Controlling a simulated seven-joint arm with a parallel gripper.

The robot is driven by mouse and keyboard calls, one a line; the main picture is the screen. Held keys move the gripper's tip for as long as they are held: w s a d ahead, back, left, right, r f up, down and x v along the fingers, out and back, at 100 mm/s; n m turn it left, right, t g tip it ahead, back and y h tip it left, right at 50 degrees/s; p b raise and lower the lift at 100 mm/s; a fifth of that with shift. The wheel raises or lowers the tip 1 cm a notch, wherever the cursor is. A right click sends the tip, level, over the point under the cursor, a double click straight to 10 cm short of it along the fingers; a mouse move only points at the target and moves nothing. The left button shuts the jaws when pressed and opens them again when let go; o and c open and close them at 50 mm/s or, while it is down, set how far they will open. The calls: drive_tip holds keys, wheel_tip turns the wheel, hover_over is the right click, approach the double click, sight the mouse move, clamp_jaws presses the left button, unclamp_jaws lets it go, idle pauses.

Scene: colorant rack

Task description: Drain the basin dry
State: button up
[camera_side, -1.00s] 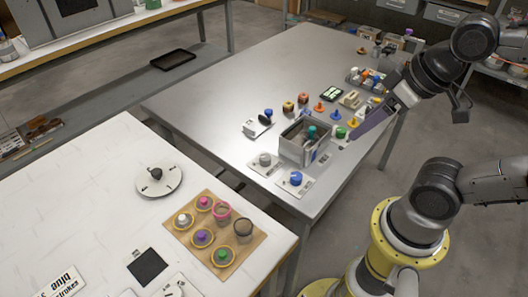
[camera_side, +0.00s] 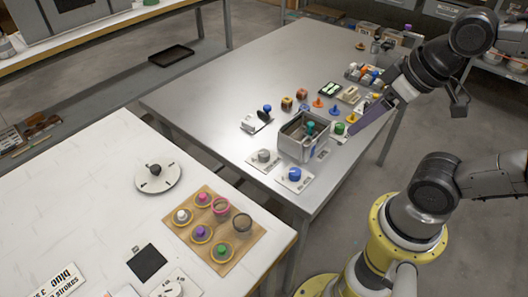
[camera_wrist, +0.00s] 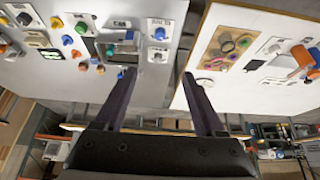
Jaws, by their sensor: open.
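The basin (camera_side: 293,149) is a grey open-topped box near the front edge of the steel table. A teal-green piece (camera_side: 310,128) stands in it; the side view does not show whether there is liquid at its bottom. My gripper (camera_side: 352,137) is open, with long dark fingers reaching down to the right of the basin, apart from it. The wrist view shows my gripper (camera_wrist: 160,76) with its two fingers spread wide and nothing between them.
A grey knob plate (camera_side: 263,160) and blue knob plate (camera_side: 295,176) lie in front of the basin. A green knob (camera_side: 340,128) and several coloured pieces crowd behind and right. The steel table's left half is clear. A white table (camera_side: 90,190) holds a brown mat (camera_side: 256,233) with cups.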

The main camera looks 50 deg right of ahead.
drive_tip(key=w+r+n, duration=0.4)
drive_tip(key=w+n, duration=0.1)
drive_tip(key=n+g, duration=0.6)
hover_over(264, 153)
wheel_tip(264, 153, down, 15)
wheel_tip(264, 153, down, 14)
drive_tip(key=shift+w, duration=0.1)
clamp_jaws()
